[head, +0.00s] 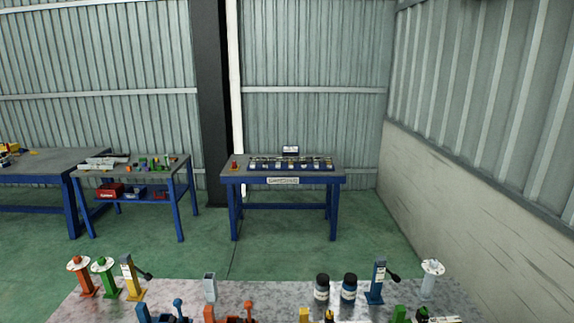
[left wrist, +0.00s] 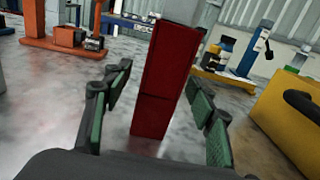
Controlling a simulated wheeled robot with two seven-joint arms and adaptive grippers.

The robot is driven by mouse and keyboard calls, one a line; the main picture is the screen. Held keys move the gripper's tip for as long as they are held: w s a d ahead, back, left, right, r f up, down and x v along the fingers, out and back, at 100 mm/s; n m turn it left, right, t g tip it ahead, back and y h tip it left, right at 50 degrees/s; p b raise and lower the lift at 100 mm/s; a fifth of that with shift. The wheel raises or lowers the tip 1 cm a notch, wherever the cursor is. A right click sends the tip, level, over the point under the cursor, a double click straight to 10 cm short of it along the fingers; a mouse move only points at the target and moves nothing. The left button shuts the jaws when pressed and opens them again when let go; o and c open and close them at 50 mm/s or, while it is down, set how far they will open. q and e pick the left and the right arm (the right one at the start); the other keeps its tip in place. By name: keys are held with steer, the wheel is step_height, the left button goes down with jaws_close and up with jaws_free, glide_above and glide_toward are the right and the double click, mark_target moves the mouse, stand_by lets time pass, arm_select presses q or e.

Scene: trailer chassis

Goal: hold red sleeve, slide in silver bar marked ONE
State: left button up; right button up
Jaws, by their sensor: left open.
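In the left wrist view a red square sleeve (left wrist: 165,80) stands in the middle, a little tilted in the picture. My left gripper (left wrist: 158,88) is open, with one green-padded finger on each side of the sleeve and a gap showing on both sides. I cannot tell how deep the sleeve is between the pads. The red sleeve is not seen in the head view. A grey upright square tube (head: 210,287) stands on the near table in the head view; no marking is readable, so I cannot tell if it is the bar marked ONE. My right gripper is not in view.
The near metal table (head: 275,292) holds orange (head: 82,277), green (head: 105,279) and yellow (head: 132,279) stands, dark bottles (head: 321,287) and a blue jack (head: 377,280). A yellow block (left wrist: 290,105) is close on the right in the wrist view. Workbenches (head: 283,167) stand farther back.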

arm_select(q)
steer(key=shift+s, duration=0.1)
steer(key=shift+s+a+p, duration=0.2)
steer(key=shift+s+p, duration=0.45)
steer(key=shift+s, duration=3.25)
steer(key=shift+o, duration=0.3)
steer(key=o, duration=0.5)
steer(key=shift+s, duration=0.1)
steer(key=s, duration=1.1)
steer(key=shift+s+a, duration=0.35)
steer(key=shift+s, duration=0.05)
